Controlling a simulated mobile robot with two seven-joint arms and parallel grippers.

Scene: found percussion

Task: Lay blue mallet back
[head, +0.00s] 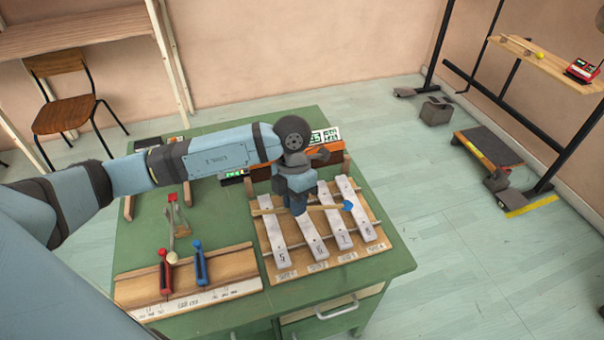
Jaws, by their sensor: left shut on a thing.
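The blue mallet's head (347,206) shows above the glockenspiel-like board (373,262), with its pale stick (325,208) running left to my left gripper (299,210). The left gripper is shut on the stick, pointing down over the white bars. The mallet lies roughly level; I cannot tell whether it touches the bars. A wooden rack (232,262) at the front left of the green table holds a red upright piece (166,275) with a cream ball and a blue upright piece (200,266). My right gripper is not in view.
The green table (150,218) has bare room left of the bar board. A small stand with a red top (178,215) is behind the rack. An orange-brown wooden piece (300,158) stands behind the board, partly hidden by my arm. A chair (65,105) is at the back left.

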